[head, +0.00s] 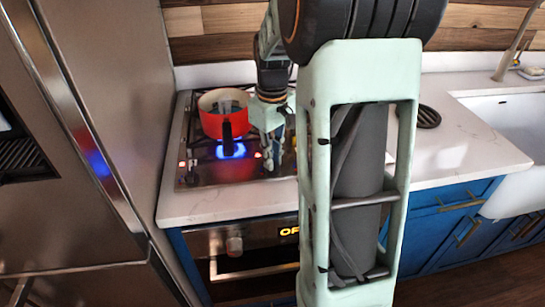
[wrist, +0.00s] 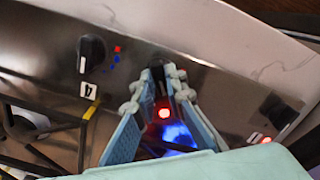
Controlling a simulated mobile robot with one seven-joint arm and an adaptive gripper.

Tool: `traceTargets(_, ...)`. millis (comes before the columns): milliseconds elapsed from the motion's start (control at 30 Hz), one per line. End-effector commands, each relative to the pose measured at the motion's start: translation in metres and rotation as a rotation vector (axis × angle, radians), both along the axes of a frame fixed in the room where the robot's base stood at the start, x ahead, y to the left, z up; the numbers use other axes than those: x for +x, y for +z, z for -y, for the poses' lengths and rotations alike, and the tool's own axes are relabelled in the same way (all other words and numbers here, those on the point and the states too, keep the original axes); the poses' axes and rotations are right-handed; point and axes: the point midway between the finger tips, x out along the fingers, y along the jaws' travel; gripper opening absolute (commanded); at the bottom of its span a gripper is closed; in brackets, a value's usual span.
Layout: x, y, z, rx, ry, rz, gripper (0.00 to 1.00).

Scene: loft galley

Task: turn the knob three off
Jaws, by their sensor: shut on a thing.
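My gripper (wrist: 162,76) points down at the front control strip of the cooktop (head: 205,182). Its two fingers are shut on a small dark knob, mostly hidden between the fingertips. This looks like knob three, since the label beside the knob to its left seems to read 4. A red light (wrist: 163,114) glows between the fingers. In the head view my gripper (head: 268,162) is at the front right of the cooktop, and the held knob cannot be made out. A blue flame (head: 230,150) burns beneath the red pot (head: 222,118).
In the wrist view another black knob (wrist: 92,52) stands left of my gripper and a dark knob (wrist: 280,112) stands right. The steel fridge (head: 100,130) rises left of the cooktop. White counter (head: 455,145) lies to the right, before the sink (head: 515,120).

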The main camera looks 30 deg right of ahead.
Motion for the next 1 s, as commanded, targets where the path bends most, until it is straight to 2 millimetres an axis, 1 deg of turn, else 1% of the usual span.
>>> traceTargets(267,0.0000,0.0013,-0.0002,0.000,-0.095,0.000,0.00)
traceTargets(700,0.0003,0.0016,-0.0002,0.000,-0.416,0.001,0.00)
traceTargets(1000,0.0006,0.0012,-0.0002,0.000,-0.569,0.001,0.00)
